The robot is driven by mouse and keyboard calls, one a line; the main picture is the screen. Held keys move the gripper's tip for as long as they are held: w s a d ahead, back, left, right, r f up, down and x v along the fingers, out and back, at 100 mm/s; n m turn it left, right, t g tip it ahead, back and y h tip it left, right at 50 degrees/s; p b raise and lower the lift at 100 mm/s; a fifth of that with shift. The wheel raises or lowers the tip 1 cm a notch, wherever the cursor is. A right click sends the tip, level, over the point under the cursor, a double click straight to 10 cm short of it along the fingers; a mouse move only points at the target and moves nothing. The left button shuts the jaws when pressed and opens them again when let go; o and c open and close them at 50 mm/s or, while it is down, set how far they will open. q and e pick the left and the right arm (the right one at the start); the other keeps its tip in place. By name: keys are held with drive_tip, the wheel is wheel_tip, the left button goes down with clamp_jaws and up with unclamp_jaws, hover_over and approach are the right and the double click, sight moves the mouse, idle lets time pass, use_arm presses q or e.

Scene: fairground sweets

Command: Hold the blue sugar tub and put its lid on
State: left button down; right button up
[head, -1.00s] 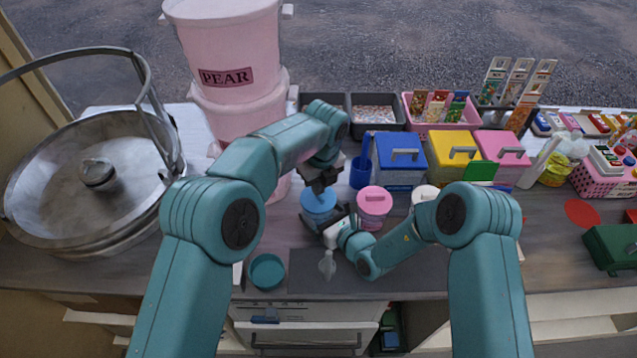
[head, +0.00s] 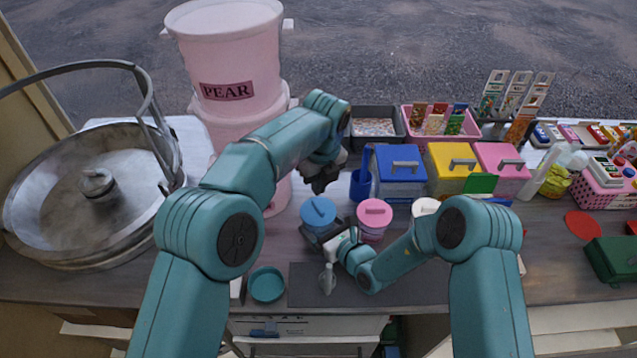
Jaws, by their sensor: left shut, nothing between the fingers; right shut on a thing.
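The blue sugar tub (head: 311,234) stands on the counter in the head view, mostly hidden behind my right gripper. Its blue lid (head: 318,211) sits on top of it and looks level; I cannot tell whether it is pressed fully down. My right gripper (head: 322,240) is shut on the tub's side from the front right. My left gripper (head: 320,184) is shut and empty, above and behind the lid, apart from it.
A pink-lidded tub (head: 374,216) stands just right of the blue one, and a white-lidded tub (head: 425,206) beyond it. Stacked pink PEAR buckets (head: 228,60) rise behind my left arm. A teal dish (head: 267,284) and a dark mat (head: 300,285) lie in front.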

use_arm(q)
drive_tip(key=shift+w+f+b, duration=0.1)
drive_tip(key=shift+f+b, duration=0.2)
drive_tip(key=shift+f, duration=0.1)
use_arm(e)
drive_tip(key=shift+w+f, duration=0.1)
drive_tip(key=shift+f, duration=0.25)
